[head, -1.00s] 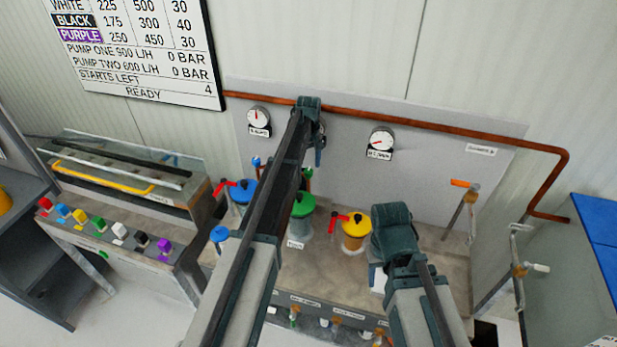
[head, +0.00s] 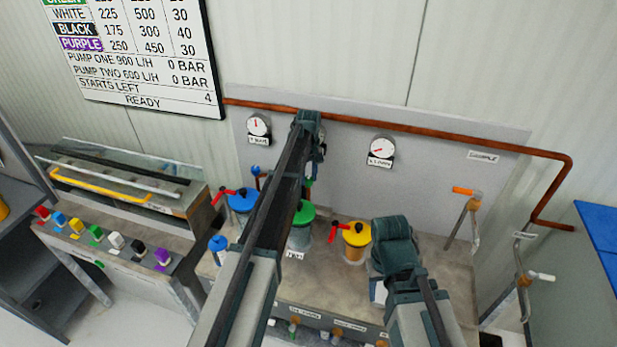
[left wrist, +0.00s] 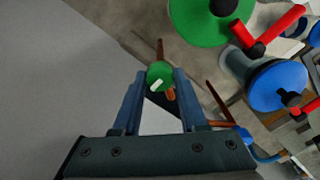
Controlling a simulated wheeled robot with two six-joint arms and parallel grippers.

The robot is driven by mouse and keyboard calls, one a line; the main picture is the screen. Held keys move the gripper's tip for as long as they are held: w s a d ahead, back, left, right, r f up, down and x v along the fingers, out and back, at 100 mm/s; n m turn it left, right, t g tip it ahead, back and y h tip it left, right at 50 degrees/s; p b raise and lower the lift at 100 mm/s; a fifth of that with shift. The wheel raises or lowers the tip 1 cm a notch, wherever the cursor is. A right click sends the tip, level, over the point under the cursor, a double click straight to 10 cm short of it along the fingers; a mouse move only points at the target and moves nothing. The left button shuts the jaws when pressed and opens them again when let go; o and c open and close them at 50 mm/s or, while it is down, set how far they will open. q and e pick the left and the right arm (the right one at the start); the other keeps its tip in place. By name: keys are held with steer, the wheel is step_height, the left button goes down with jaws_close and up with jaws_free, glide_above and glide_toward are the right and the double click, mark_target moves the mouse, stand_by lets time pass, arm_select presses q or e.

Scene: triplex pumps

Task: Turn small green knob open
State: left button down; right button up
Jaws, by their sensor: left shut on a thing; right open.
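The small green knob (left wrist: 160,75) is round with a white mark that lies slanted in the left wrist view. It sits between the two fingers of my left gripper (left wrist: 160,88), which is shut on it. In the head view my left gripper (head: 316,152) reaches over the bench to the back panel, and my arm hides most of the area around the knob. A green piece, likely this knob, shows beside the arm (head: 308,182). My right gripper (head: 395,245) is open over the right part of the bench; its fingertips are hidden.
Big tanks with blue (head: 242,200), green (head: 304,213) and yellow (head: 357,234) lids and red handles stand close by. A copper pipe (head: 430,131) and two gauges (head: 381,148) are on the back panel. An orange-handled valve (head: 465,191) stands at the right.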

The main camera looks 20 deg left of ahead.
arm_select(q)
steer(key=m, duration=1.4)
steer(key=shift+m, duration=1.9)
steer(key=shift+c, duration=2.2)
jaws_free()
